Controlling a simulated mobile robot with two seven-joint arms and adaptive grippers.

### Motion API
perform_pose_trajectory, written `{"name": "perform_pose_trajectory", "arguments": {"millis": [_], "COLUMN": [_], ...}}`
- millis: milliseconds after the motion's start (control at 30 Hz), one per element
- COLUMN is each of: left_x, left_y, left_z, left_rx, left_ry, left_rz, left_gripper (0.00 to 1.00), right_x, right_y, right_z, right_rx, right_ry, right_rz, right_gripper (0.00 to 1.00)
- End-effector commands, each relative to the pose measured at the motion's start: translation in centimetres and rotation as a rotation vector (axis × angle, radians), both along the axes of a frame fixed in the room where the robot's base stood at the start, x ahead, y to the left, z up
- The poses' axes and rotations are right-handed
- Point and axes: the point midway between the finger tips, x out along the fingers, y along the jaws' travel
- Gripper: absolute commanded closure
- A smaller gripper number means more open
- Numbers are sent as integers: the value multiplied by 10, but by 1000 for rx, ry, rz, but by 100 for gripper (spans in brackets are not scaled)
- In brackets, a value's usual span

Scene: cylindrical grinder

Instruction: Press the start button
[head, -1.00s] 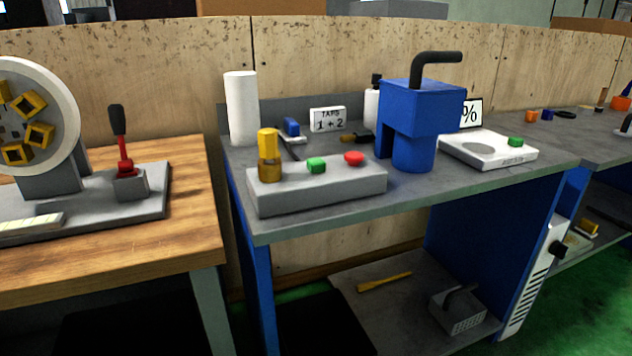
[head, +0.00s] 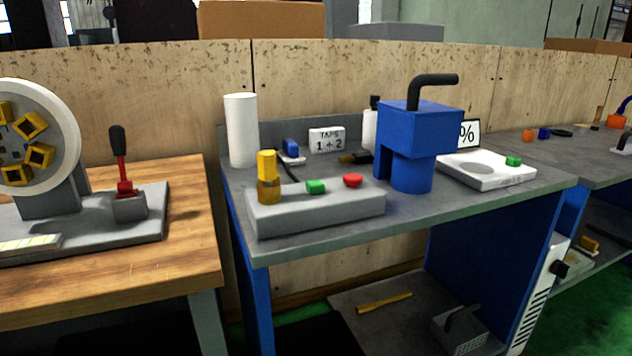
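A grey control box (head: 320,213) sits near the front left of the grey-topped bench. On its top are a green button (head: 316,187) in the middle, a red button (head: 353,180) to the right and a yellow knob-like post (head: 267,177) at the left. Another green button (head: 513,161) sits on a flat white device (head: 486,171) further right. I cannot tell from any label which one is the start button. Neither of my grippers shows in the head view.
A blue machine (head: 418,146) with a black bent pipe stands right of the control box. A white cylinder (head: 241,130) stands behind it. A wooden table (head: 150,266) at left holds a red lever (head: 122,175) and a round wheel with yellow blocks. A gap separates the tables.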

Motion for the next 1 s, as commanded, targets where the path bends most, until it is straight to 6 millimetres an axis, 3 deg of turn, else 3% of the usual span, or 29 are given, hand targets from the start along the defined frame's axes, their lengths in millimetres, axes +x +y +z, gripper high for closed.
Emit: {"name": "perform_pose_trajectory", "arguments": {"millis": [100, 500, 1000], "left_x": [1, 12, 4], "left_y": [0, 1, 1], "left_z": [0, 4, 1], "left_rx": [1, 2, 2], "left_ry": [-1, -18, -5], "left_rz": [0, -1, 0], "left_gripper": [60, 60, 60], "right_x": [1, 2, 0], "right_y": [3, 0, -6], "right_z": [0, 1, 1], "right_rx": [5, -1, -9], "right_ry": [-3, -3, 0], "right_rz": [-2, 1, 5], "right_gripper": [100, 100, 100]}}
